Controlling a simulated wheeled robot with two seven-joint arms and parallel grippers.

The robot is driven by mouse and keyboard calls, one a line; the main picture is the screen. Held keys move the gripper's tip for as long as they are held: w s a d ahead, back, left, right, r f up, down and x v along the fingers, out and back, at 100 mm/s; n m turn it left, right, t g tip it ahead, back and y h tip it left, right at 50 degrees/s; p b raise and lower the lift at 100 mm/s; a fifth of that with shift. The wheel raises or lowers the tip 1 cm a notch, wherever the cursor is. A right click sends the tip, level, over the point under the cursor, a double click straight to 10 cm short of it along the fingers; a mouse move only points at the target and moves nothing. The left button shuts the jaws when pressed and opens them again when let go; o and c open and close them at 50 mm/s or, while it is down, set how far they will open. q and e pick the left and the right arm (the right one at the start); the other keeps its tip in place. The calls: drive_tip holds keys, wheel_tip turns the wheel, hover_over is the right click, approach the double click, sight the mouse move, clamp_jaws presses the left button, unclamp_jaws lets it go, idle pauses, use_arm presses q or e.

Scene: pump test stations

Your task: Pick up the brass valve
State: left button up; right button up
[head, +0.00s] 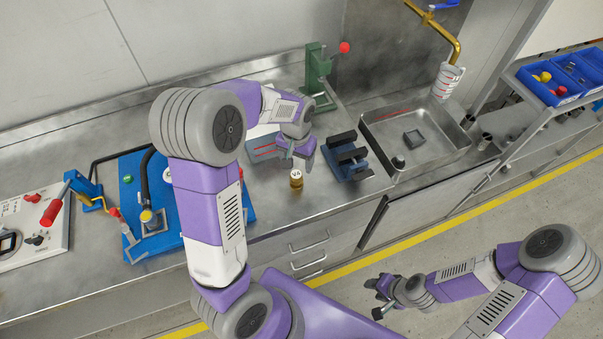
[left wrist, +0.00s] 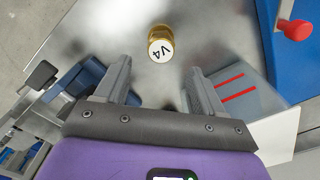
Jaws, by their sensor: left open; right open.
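The brass valve (head: 296,179) is a small gold cylinder with a white top. It stands upright on the steel bench, near its front edge. In the left wrist view the valve (left wrist: 160,44) shows "V4" on its top, ahead of the gap between my fingers. My left gripper (head: 298,160) is open and empty, a little behind and above the valve in the head view. The two fingers also show in the left wrist view (left wrist: 158,85), apart from the valve. My right gripper (head: 378,298) is open and empty, over the floor away from the bench.
A blue vise-like block (head: 347,158) stands right of the valve. A grey box with red stripes (head: 262,148) lies to its left. The blue pump board (head: 140,200) is further left. A sink (head: 440,150) and a green press (head: 318,72) are further off. Bare steel surrounds the valve.

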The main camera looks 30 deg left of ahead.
sight(296, 175)
use_arm(q)
drive_tip(key=f, duration=0.2)
drive_tip(key=f+b, duration=0.1)
drive_tip(key=f, duration=0.4)
drive_tip(key=shift+s, duration=0.35)
clamp_jaws()
